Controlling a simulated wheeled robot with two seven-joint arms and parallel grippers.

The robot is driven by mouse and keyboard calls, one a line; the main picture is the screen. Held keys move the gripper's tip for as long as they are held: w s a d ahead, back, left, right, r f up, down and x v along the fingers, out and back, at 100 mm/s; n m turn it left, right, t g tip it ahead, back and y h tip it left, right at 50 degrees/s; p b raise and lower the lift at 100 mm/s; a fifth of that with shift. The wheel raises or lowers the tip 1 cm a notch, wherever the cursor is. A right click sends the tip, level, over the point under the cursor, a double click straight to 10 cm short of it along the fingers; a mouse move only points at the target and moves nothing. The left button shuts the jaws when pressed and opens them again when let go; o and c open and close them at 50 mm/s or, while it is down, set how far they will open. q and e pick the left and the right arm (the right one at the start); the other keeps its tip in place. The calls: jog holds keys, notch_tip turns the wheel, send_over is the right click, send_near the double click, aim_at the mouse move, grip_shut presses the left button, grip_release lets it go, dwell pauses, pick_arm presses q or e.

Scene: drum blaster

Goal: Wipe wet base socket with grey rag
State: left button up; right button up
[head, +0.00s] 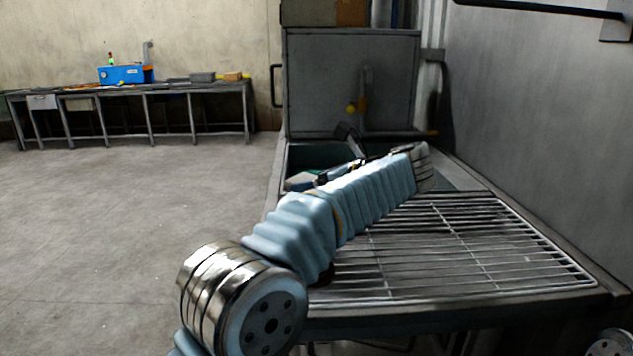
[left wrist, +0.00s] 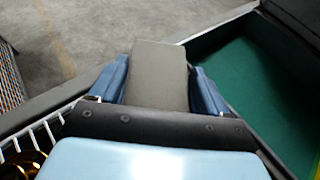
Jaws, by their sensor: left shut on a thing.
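My left gripper (left wrist: 158,82) shows in the left wrist view with its two blue fingers shut on a flat grey piece, which looks like the grey rag (left wrist: 158,68). The rag sticks out past the fingertips, over the rim between the basin and the floor. In the head view my left arm reaches across the wire rack toward the basin, and its links hide much of the gripper. I cannot pick out a wet base socket in either view. My right gripper is not in view.
A wire rack (head: 480,248) fills the front of the metal bench. Behind it lies a dark green basin (left wrist: 262,85) below an upright grey panel (head: 335,80). A wall stands close on the right. A far table (head: 190,88) holds a blue box (head: 122,75). The left floor is clear.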

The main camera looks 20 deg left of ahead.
pick_arm(q)
jog(key=shift+f, duration=0.1)
jog(key=shift+s+d, duration=0.25)
jog(key=shift+d, duration=0.25)
jog(key=shift+s+d, duration=0.25)
jog(key=shift+d, duration=0.25)
jog(key=shift+a, duration=0.1)
jog(key=shift+w+a, duration=0.3)
jog(key=shift+a, duration=0.35)
jog(key=shift+w+a, duration=0.35)
jog(key=shift+a, duration=0.3)
jog(key=shift+w+a, duration=0.3)
jog(key=shift+a, duration=0.35)
jog(key=shift+d, duration=0.1)
jog(key=shift+s+d, duration=0.3)
jog(key=shift+d, duration=0.35)
jog(key=shift+s+d, duration=0.35)
jog(key=shift+d, duration=0.3)
jog(key=shift+s+d, duration=0.3)
jog(key=shift+d, duration=0.35)
